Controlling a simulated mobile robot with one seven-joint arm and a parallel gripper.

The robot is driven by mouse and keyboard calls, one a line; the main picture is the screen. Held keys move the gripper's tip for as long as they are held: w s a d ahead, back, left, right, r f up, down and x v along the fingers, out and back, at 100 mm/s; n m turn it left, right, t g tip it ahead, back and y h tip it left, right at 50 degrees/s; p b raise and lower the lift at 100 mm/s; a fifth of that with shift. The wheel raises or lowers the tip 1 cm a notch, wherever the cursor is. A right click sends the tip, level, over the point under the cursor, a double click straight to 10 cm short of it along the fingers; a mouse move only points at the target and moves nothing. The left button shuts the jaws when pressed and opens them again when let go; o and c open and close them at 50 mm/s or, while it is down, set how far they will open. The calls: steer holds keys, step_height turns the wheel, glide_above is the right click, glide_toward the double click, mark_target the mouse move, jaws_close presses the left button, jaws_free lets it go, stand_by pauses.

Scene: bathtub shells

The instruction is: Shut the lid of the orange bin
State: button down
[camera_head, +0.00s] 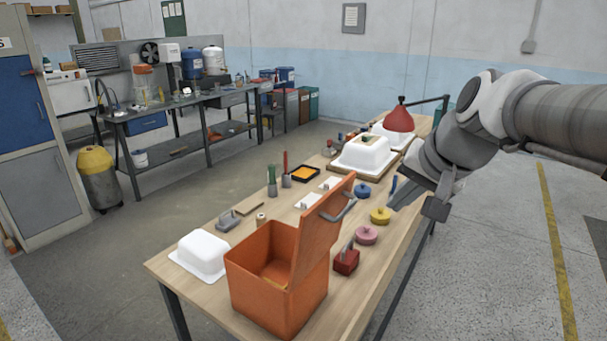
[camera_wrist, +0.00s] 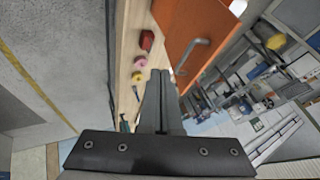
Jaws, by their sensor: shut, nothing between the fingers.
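The orange bin (camera_head: 262,290) stands on the near end of the wooden table in the head view. Its lid (camera_head: 320,232) is open and stands upright, tilted, on the bin's right side, with a grey handle (camera_head: 340,209) near its top. The lid (camera_wrist: 186,30) and its handle (camera_wrist: 193,52) also show in the wrist view, ahead of my fingers. My gripper (camera_head: 392,203) is above the table's right side, to the right of the lid and apart from it. In the wrist view my gripper (camera_wrist: 165,75) has its fingers together, with nothing between them.
A red block with a handle (camera_head: 346,260), a pink disc (camera_head: 366,235) and a yellow disc (camera_head: 380,216) lie on the table right of the lid. A white tub shell (camera_head: 203,252) sits left of the bin. The floor right of the table (camera_head: 480,280) is clear.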

steer(key=w+a+f+p, duration=0.1)
steer(key=w+a+f, duration=0.3)
steer(key=w+f, duration=0.3)
steer(key=shift+w+f, duration=0.25)
steer(key=shift+w, duration=1)
steer(key=shift+r, duration=0.1)
